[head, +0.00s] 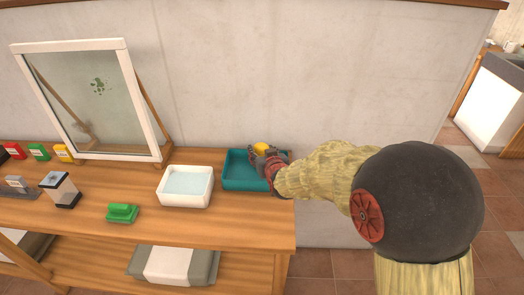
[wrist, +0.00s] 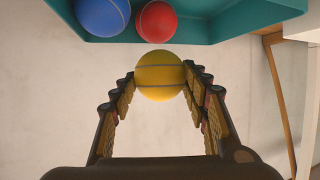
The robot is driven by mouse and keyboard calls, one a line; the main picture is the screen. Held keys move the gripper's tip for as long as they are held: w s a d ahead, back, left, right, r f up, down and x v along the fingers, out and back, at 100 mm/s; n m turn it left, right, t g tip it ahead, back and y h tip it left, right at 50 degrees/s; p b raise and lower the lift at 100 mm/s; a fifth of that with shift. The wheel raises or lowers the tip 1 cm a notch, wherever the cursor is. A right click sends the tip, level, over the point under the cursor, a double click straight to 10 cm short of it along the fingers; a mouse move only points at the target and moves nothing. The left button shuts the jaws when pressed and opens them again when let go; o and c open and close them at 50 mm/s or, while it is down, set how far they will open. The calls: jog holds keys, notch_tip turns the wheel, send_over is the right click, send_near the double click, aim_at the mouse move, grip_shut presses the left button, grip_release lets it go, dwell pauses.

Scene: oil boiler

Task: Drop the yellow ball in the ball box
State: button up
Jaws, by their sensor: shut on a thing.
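My gripper (head: 264,157) is shut on the yellow ball (head: 261,147). In the wrist view the yellow ball (wrist: 160,76) sits between the fingertips of my gripper (wrist: 159,80). The teal ball box (head: 234,184) stands at the right end of the wooden bench. In the head view my gripper and the ball overlap the box's back right part; the ball's exact height above it is hard to tell. In the wrist view the box (wrist: 230,22) shows at the top, with a blue ball (wrist: 103,15) and a red ball (wrist: 157,21) in it. My gripper hides part of the box.
A white tray (head: 186,199) stands just left of the box. A green brush-like thing (head: 122,213), a small clear-sided container (head: 60,188) and a white-framed glass panel (head: 95,105) are further left on the bench (head: 240,221). A pale wall (head: 300,70) rises behind.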

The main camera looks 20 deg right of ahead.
jog(key=o, duration=1.4)
jog(key=shift+c, duration=0.2)
jog(key=shift+s, duration=0.1)
jog(key=v, duration=1.1)
jog(key=shift+s+r, duration=0.25)
jog(key=shift+s, duration=0.1)
